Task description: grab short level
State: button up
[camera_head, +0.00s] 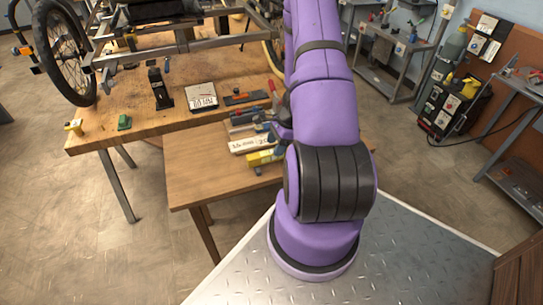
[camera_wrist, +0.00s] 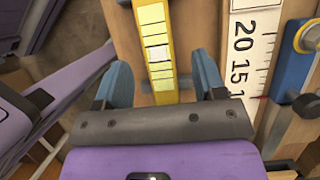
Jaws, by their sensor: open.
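The short level is a narrow yellow bar with pale marked panels (camera_wrist: 155,45), in the upper middle of the wrist view. In the head view a yellow piece (camera_head: 264,157), which looks like the same bar, lies at the near end of a row of tools, left of my arm. In the wrist view my gripper (camera_wrist: 162,65) is open, with one blue finger on each side of the yellow bar. Gaps show between the bar and both fingers. How high the fingers are above the bar is hard to tell. In the head view my arm largely hides the gripper.
A larger workbench (camera_head: 100,128) bears the trike frame.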

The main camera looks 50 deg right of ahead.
jog(key=shift+x, duration=2.25)
jog(key=shift+c, duration=0.2)
jog(key=c, duration=1.1)
